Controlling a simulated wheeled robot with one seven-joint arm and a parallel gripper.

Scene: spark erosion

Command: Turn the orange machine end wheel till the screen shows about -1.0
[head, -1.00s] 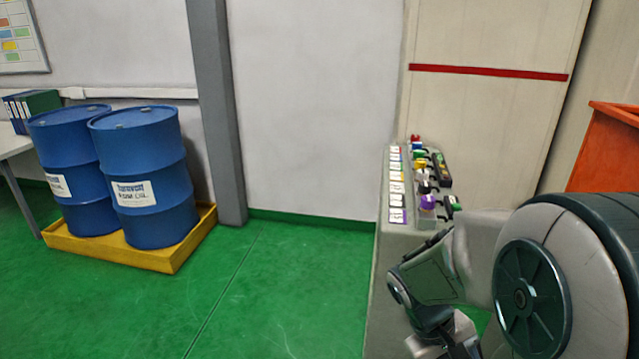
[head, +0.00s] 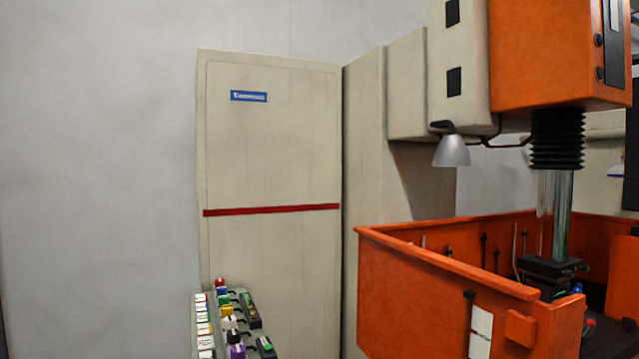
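The orange machine stands at the right, with an orange head (head: 545,50) above an orange open tank (head: 440,295). No end wheel can be made out in this view. My gripper and arm are out of view.
A beige cabinet (head: 270,150) with a red stripe stands left of the machine. In front of it is a stand with several coloured small items (head: 234,325). A lamp (head: 452,151) hangs above the tank. Bare wall (head: 100,180) fills the left.

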